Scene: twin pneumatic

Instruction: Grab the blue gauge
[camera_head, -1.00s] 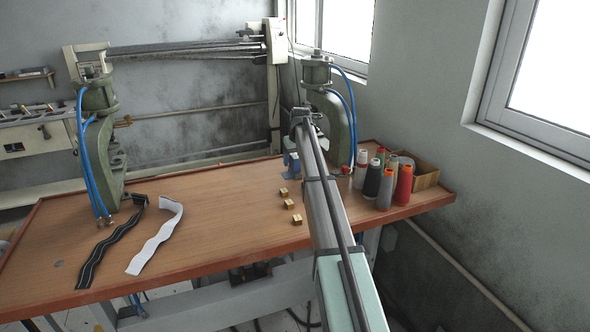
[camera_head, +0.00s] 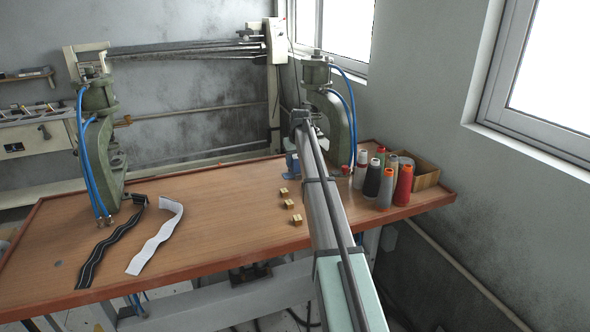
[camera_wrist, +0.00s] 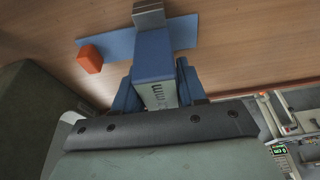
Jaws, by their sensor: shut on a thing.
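The blue gauge (camera_wrist: 152,55) is a blue block with a grey metal piece at its far end, above a flat light-blue strip. An orange block (camera_wrist: 90,58) is by the left end of the strip. My gripper (camera_wrist: 155,88) has its dark blue fingers on either side of the gauge's near end and is shut on it. In the head view, part of the blue gauge (camera_head: 292,164) shows left of my arm at the back right of the table. My arm hides the fingers there. I cannot tell whether the gauge touches the table.
A green press (camera_head: 340,112) stands just behind. Thread spools (camera_head: 373,180) and a cardboard box (camera_head: 424,173) are to the right on the wooden table (camera_head: 225,215). Small brass blocks (camera_head: 288,204) lie left of my arm. A second press (camera_head: 104,150) and two strips (camera_head: 158,235) are at left.

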